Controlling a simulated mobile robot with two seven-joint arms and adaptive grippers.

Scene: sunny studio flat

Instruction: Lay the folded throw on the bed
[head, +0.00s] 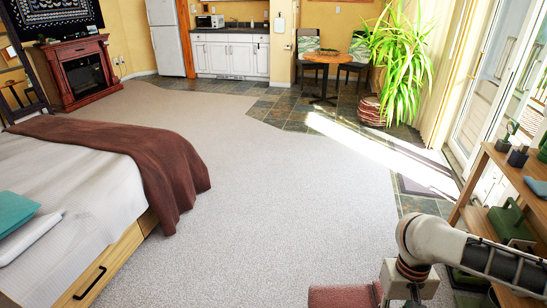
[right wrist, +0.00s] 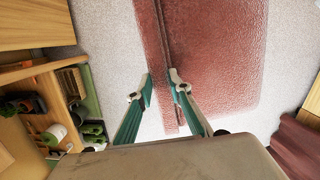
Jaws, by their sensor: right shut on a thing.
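The folded throw, a reddish, textured flat bundle (right wrist: 215,50), is in my right gripper (right wrist: 160,82), whose fingers pinch its edge in the right wrist view. A part of it shows at the bottom of the head view (head: 343,297), beside my right gripper (head: 380,292), above the carpet. The bed (head: 85,195) is at the left of the head view, with pale bedding and a wooden drawer front. My left gripper is not in view.
A brown blanket (head: 130,150) drapes over the bed's foot end. Teal and white pillows (head: 14,212) lie at the bed's near left. A wooden shelf (head: 505,170) with small items stands close at right. Open carpet (head: 260,200) lies between bed and shelf.

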